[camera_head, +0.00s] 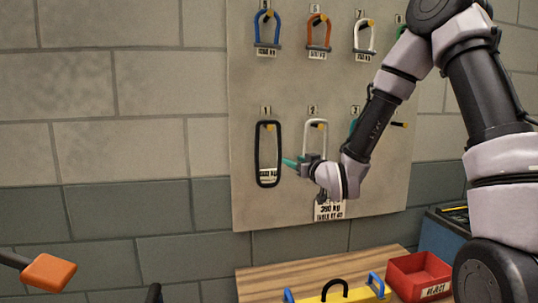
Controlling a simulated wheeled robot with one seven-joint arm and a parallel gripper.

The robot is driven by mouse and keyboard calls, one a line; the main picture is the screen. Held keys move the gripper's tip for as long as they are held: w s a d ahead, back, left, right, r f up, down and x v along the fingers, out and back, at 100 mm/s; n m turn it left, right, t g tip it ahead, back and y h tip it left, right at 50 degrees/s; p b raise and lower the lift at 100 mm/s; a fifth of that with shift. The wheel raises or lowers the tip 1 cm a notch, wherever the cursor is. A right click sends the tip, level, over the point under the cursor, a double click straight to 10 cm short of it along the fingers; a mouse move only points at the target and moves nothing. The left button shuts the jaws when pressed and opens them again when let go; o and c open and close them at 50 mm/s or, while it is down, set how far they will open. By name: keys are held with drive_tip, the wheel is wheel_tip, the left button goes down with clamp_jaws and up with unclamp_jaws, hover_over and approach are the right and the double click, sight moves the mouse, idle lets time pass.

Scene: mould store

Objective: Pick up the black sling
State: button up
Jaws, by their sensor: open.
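The black sling (257,158) is a long closed loop hanging from a peg under the number 1 label on the pale wall board. A white tag shows inside its lower end. My gripper (290,162), with teal fingertips, is just to the right of the sling at about mid-height. It is open and holds nothing. I cannot tell from this view whether a fingertip touches the sling. My arm comes in from the upper right and hides part of the board.
A white sling (316,124) hangs beside it under number 2, partly behind my gripper. Blue (267,30), orange (318,33) and white (364,36) shackles hang above. Below are a wooden table (262,283), a yellow bar (335,296) and a red reject bin (420,276).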

sight(280, 155)
drive_tip(key=shift+a+x, duration=0.15)
drive_tip(key=shift+x, duration=2.6)
drive_tip(key=shift+a+x, duration=0.15)
drive_tip(key=shift+x, duration=2.6)
drive_tip(key=shift+s, duration=0.15)
clamp_jaws()
